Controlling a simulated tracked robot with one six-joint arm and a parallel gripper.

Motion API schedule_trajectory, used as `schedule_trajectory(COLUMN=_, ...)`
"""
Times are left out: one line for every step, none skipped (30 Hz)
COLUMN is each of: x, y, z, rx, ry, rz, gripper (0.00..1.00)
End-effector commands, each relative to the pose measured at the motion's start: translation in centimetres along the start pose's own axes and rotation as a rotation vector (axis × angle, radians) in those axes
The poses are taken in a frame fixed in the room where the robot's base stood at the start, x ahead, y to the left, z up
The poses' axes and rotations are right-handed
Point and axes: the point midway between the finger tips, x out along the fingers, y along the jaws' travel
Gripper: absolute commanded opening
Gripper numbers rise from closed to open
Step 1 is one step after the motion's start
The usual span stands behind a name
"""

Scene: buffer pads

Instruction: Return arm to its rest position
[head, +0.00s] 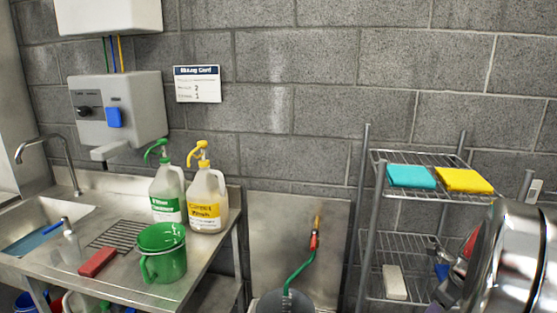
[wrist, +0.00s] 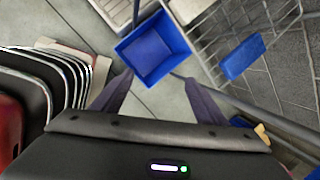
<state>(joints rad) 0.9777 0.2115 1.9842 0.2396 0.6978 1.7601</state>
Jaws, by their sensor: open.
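My gripper (wrist: 160,98) shows in the wrist view with its two dark fingers spread apart and nothing between them. A blue open bin (wrist: 152,56) stands on the floor beyond the fingertips, with its inside visible. In the head view, a large shiny rounded metal part (head: 515,258) fills the right edge, and I cannot tell whether it is part of my arm. My gripper cannot be made out for certain in the head view.
A wire rack (head: 385,240) at the right bears a teal pad (head: 411,176), a yellow pad (head: 463,181) and a white block (head: 394,283). At the left, a steel sink counter (head: 125,222) holds jugs and a green pitcher (head: 163,252). A ribbed dark object (wrist: 50,75) is close to the left finger.

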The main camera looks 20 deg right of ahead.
Motion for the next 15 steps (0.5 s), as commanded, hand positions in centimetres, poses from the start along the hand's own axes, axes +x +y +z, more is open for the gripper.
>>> schedule_trajectory(x=-0.2, y=0.6, z=-0.1, rx=-0.070, ry=0.004, rz=0.007, gripper=0.67)
schedule_trajectory(x=-0.3, y=1.0, z=-0.1, rx=-0.118, ry=0.007, rz=0.013, gripper=0.67)
schedule_trajectory(x=-0.4, y=1.5, z=-0.1, rx=-0.184, ry=0.010, rz=0.019, gripper=0.67)
schedule_trajectory(x=-0.6, y=1.9, z=-0.1, rx=-0.234, ry=0.012, rz=0.023, gripper=0.67)
schedule_trajectory(x=-0.7, y=2.4, z=0.0, rx=-0.285, ry=0.014, rz=0.028, gripper=0.67)
schedule_trajectory(x=-0.9, y=3.0, z=0.1, rx=-0.352, ry=0.015, rz=0.035, gripper=0.67)
schedule_trajectory(x=-1.1, y=3.5, z=0.2, rx=-0.404, ry=0.016, rz=0.040, gripper=0.67)
schedule_trajectory(x=-1.3, y=4.0, z=0.4, rx=-0.457, ry=0.016, rz=0.043, gripper=0.67)
schedule_trajectory(x=-1.6, y=4.7, z=0.6, rx=-0.529, ry=0.016, rz=0.049, gripper=0.67)
schedule_trajectory(x=-1.8, y=5.2, z=0.8, rx=-0.583, ry=0.016, rz=0.053, gripper=0.67)
schedule_trajectory(x=-2.0, y=5.7, z=1.0, rx=-0.637, ry=0.016, rz=0.056, gripper=0.67)
schedule_trajectory(x=-2.4, y=6.5, z=1.3, rx=-0.711, ry=0.014, rz=0.061, gripper=0.67)
schedule_trajectory(x=-2.6, y=7.0, z=1.5, rx=-0.767, ry=0.013, rz=0.065, gripper=0.67)
schedule_trajectory(x=-2.9, y=7.6, z=1.7, rx=-0.823, ry=0.012, rz=0.068, gripper=0.67)
schedule_trajectory(x=-3.3, y=8.4, z=2.1, rx=-0.900, ry=0.010, rz=0.072, gripper=0.67)
